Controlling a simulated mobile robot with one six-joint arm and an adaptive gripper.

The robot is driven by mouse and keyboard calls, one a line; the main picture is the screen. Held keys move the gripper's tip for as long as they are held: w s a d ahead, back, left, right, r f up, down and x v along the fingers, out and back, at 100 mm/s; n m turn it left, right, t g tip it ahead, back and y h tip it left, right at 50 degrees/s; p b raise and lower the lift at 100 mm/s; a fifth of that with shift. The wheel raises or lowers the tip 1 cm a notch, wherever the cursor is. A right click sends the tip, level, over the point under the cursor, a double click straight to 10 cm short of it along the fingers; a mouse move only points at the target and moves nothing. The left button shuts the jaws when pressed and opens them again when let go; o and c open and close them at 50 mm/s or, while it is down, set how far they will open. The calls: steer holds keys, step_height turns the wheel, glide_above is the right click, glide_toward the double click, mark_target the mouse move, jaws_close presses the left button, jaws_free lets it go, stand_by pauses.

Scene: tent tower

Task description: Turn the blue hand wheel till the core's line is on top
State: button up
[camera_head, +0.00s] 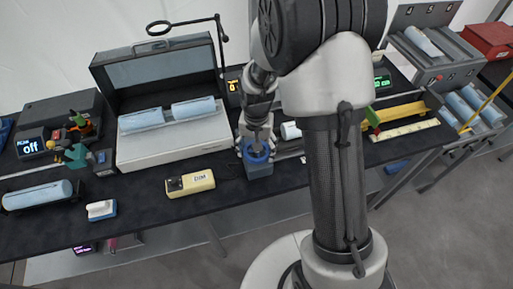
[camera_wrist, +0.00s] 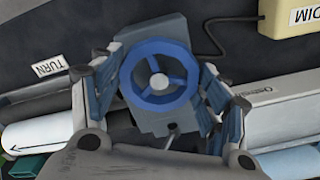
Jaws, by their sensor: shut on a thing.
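The blue hand wheel (camera_wrist: 159,81) sits on a grey box (camera_wrist: 158,122). In the head view the wheel (camera_head: 257,154) shows below my gripper (camera_head: 257,146). In the wrist view my gripper's fingers (camera_wrist: 161,78) stand on either side of the wheel's rim, shut on it. The white core (camera_wrist: 40,132) lies to the left in the wrist view, with a thin dark line along it, on the lower part of what shows. In the head view the core (camera_head: 290,131) is just right of the wheel, partly hidden by my arm.
A yellow "DIM" box (camera_head: 190,182) with a cable sits left of the wheel. A large open case (camera_head: 173,153) holding two pale cylinders stands behind it.

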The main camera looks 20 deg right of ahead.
stand_by(0.3)
steer(key=o, duration=1.1)
steer(key=shift+c, duration=0.2)
steer(key=shift+r, duration=0.1)
step_height(320, 180, up, 12)
stand_by(0.4)
